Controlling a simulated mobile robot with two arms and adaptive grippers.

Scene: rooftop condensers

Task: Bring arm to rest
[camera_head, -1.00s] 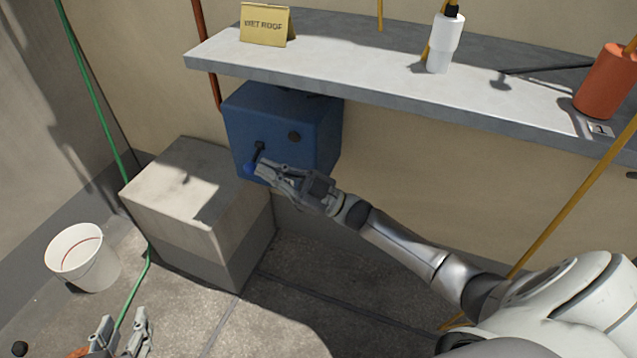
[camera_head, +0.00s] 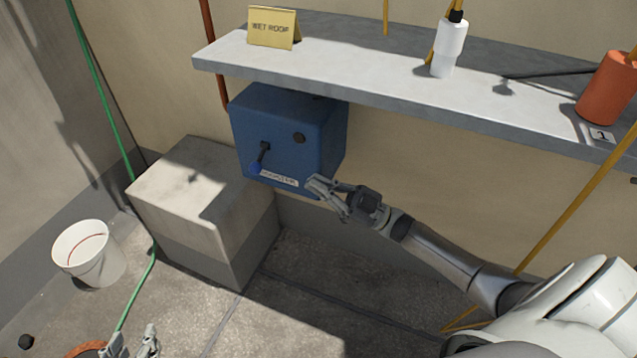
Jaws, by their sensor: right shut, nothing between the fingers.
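My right gripper (camera_head: 314,184) is shut and empty, and its arm reaches in from the right. It hangs in front of the lower right part of a blue box (camera_head: 325,135) under the shelf. My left gripper (camera_head: 133,344) shows only at the bottom left edge, with two fingers spaced apart.
A concrete block (camera_head: 190,190) stands left below the box. A white bucket (camera_head: 88,255) and green hose (camera_head: 135,288) are at left. The grey shelf (camera_head: 380,82) overhead bears a yellow sign (camera_head: 273,28), a white bottle (camera_head: 449,48) and an orange cylinder (camera_head: 605,88). An orange-rimmed round thing (camera_head: 86,349) is bottom left.

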